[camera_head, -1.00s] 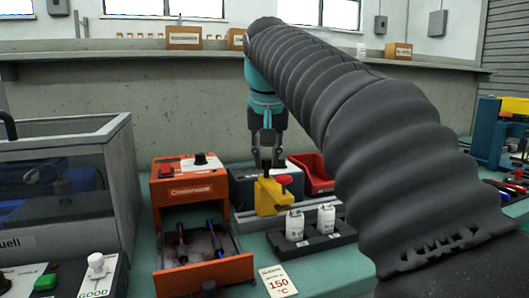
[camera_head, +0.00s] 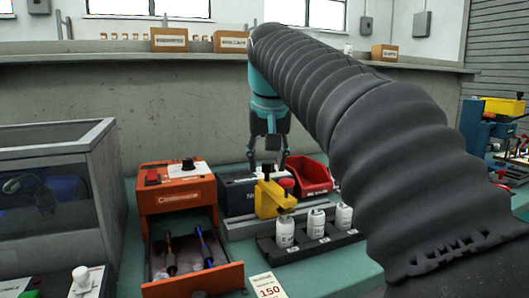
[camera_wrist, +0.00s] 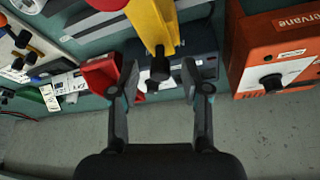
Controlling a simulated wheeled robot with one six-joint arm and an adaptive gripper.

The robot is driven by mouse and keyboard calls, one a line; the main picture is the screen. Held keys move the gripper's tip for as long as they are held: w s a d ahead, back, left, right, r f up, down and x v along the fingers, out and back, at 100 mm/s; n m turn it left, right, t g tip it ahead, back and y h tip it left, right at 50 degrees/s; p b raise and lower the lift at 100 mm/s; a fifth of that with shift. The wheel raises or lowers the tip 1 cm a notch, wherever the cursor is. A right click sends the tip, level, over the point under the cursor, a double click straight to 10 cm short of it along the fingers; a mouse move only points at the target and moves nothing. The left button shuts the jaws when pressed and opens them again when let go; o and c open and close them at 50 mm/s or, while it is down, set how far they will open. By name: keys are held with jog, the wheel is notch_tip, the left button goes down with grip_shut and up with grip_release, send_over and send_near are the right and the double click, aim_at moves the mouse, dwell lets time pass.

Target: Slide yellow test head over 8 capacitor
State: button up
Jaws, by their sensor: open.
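The yellow test head (camera_head: 272,198) sits on a grey rail (camera_head: 236,229), with a black post on top. Three white capacitors (camera_head: 285,233) stand in a row in a black holder (camera_head: 318,245) in front of the rail. The head is behind and a little left of the first one; the numbers are too small to read. My gripper (camera_head: 268,164) is open above the head, its fingers spread either side of the post. In the wrist view the yellow head (camera_wrist: 153,24) and post lie just beyond the open fingertips, with no visible grip.
An orange unit (camera_head: 178,190) with an open drawer stands left of the rail. A dark box (camera_head: 235,192) and a red bin (camera_head: 309,177) are behind the head. A red knob (camera_head: 287,183) is at its right. A 150 card (camera_head: 268,288) lies in front.

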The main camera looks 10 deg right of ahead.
jog(key=v, duration=1.2)
jog(key=shift+a, duration=0.1)
jog(key=shift+s, duration=0.1)
